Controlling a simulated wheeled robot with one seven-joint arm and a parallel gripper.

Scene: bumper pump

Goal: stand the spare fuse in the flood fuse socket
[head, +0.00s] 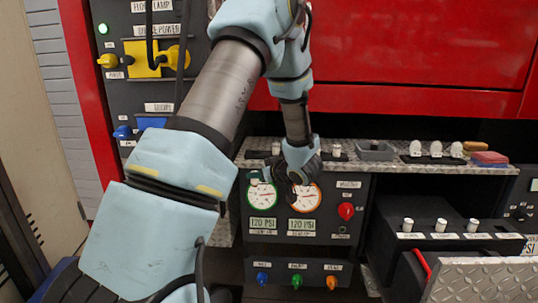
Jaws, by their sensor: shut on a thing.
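My gripper (270,178) is in front of the pressure gauges, below the metal ledge. It is shut on a small pale thing (254,179) that looks like a white fuse, seen partly against the green-ringed gauge. The dark fuse box (435,254) at right has a row of labels along its top. White fuses stand upright at the first (408,225), second (441,225) and third (472,226) labels. No fuse shows above the rightmost label (508,236). The labels are too small to read, so I cannot tell which socket is the flood one.
The gauge panel (325,238) has a red knob (346,211) and coloured knobs below. On the ledge are small pale cylinders (336,150), a grey tray (376,151), white bulbs (436,149) and a red block (490,157). A tread-plate surface (490,283) is in front of the fuse box.

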